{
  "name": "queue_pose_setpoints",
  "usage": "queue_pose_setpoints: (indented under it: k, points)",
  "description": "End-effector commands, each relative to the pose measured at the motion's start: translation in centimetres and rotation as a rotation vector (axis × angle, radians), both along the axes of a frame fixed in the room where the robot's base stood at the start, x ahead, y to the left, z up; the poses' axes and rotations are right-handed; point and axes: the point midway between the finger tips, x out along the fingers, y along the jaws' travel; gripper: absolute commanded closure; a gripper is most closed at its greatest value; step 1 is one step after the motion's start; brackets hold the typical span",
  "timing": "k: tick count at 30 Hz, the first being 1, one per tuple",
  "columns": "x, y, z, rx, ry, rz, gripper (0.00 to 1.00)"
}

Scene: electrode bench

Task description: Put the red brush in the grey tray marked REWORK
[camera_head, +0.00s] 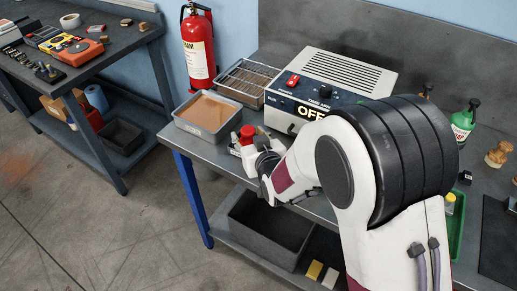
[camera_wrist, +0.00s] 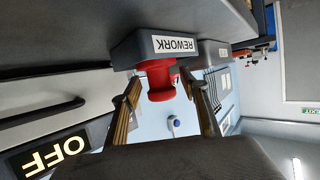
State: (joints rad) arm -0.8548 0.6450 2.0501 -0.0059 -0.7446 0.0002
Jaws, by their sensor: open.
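A red object, seemingly the red brush (camera_head: 247,132), shows beside the tip of my arm in the head view. In the upside-down wrist view the same red brush (camera_wrist: 159,82) is between the fingers of my gripper (camera_wrist: 165,100), toward their tips. The jaws are open, and I cannot tell whether a finger touches it. The grey tray marked REWORK (camera_wrist: 143,44) is right behind the brush, its label toward me.
A power unit (camera_head: 335,78) with an OFF display (camera_wrist: 50,153) stands close beside my arm. A wire basket (camera_head: 245,82) is behind the tray. A green bottle (camera_head: 463,122) stands at the right. A dark bin (camera_head: 270,225) is on the lower shelf.

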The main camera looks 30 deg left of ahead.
Motion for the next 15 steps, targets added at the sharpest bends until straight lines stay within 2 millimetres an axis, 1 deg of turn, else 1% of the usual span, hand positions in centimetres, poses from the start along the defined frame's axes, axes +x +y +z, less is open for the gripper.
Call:
queue_pose_setpoints:
  k: [15]
  points:
    - [-3.4,-4.0,2.1,0.0,0.0,0.0,0.56]
